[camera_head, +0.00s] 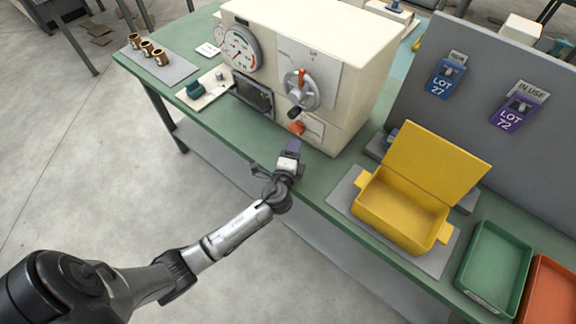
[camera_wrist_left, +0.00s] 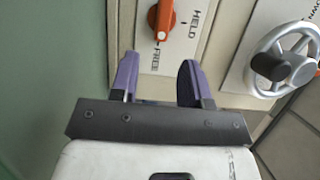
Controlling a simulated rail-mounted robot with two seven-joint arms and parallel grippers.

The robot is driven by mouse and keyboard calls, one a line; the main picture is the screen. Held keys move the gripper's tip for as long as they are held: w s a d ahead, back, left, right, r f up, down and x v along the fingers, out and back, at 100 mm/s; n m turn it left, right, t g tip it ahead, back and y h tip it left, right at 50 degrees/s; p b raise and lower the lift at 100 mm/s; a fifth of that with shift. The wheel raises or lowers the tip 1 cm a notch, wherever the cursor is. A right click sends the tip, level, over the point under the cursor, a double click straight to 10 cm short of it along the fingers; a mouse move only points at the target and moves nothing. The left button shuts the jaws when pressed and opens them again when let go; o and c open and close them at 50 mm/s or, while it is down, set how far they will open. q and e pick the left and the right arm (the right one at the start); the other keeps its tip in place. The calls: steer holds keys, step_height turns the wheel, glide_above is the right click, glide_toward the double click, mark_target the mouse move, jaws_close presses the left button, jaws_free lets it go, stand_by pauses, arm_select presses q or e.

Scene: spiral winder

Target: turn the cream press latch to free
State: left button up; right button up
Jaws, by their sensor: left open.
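The cream press (camera_head: 310,60) stands on the green bench. Its latch is an orange knob (camera_head: 297,127) low on the front face, on a pale plate. In the left wrist view the knob (camera_wrist_left: 160,18) is partly cut off by the top edge. My left gripper (camera_head: 293,146) is just in front of the knob. Its two purple fingers (camera_wrist_left: 158,78) are open and empty, apart from the knob, which lies beyond the gap between them. My right gripper is out of view.
A spoked handwheel (camera_head: 300,92) sits above the latch and shows at the right in the wrist view (camera_wrist_left: 284,62). A yellow open box (camera_head: 400,207) and green tray (camera_head: 494,268) are to the right.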

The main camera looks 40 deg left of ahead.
arm_select(q)
steer(key=v, duration=0.7)
steer(key=shift+s, duration=0.15)
stand_by(0.3)
